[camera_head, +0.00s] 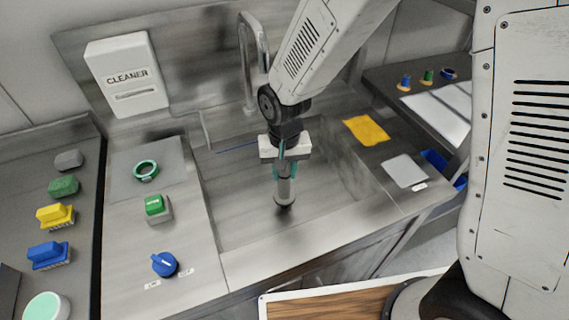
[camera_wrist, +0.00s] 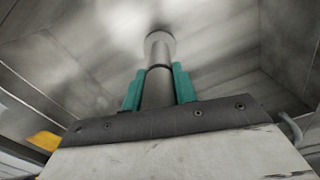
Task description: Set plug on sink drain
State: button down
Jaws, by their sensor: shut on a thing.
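My gripper (camera_head: 286,171) has teal fingers and hangs over the steel sink basin (camera_head: 240,210). It is shut on the plug (camera_head: 284,192), a grey metal cylinder held upright with its lower end pointing into the basin. A dark round patch shows at the plug's lower end; I cannot tell whether it is the drain or part of the plug. In the wrist view, the plug (camera_wrist: 159,50) stands between the teal fingers (camera_wrist: 158,88) and ends in a wider pale disc. The drain is not clearly seen, and contact with the basin floor cannot be told.
A curved faucet (camera_head: 250,60) stands behind the basin. Left are a green button (camera_head: 154,204), a blue knob (camera_head: 165,264), a teal ring (camera_head: 146,171) and several brushes. A yellow cloth (camera_head: 367,130) and pale pad (camera_head: 405,171) lie right of the basin.

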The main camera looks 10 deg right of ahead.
aim_at(284, 181)
jog(key=shift+f, duration=2)
jog(key=shift+f, duration=0.15)
jog(key=c, duration=0.6)
grip_release()
jog(key=shift+r, duration=10.55)
